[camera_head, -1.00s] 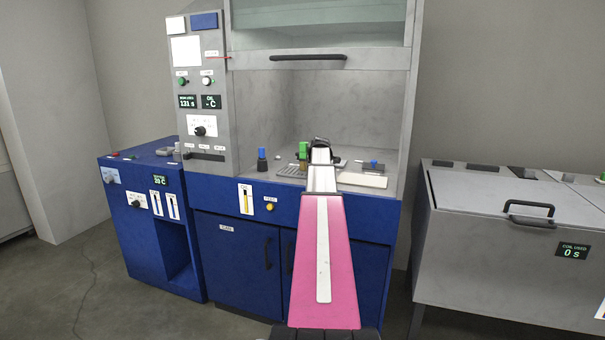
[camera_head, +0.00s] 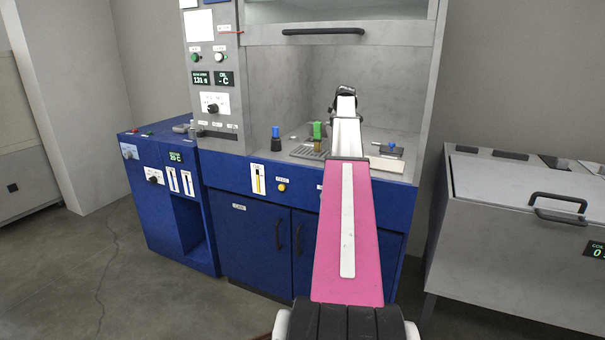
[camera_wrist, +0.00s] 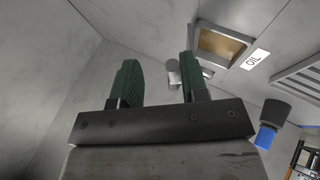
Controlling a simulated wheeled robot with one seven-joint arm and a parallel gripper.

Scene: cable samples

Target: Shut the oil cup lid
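In the wrist view, the oil cup (camera_wrist: 220,45) is a square opening with a pale rim and amber contents, beside a label reading OIL. It stands open, with no lid over it. A small grey cylindrical part (camera_wrist: 173,72) shows close to it, partly behind a finger; I cannot tell whether it belongs to the lid. My gripper (camera_wrist: 157,75) has two green-padded fingers, apart with nothing held between them. The right finger appears near the cup's edge. In the head view my gripper (camera_head: 345,93) is above the hood counter, and my arm hides part of the counter.
A blue-topped dark piece (camera_head: 276,138) stands left of a grate (camera_head: 309,152) on the counter. A green-topped piece (camera_head: 318,131) stands close left of my arm. A blue knob (camera_head: 391,147) and pale plate (camera_head: 386,165) lie right. The raised sash handle (camera_head: 323,31) is above.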

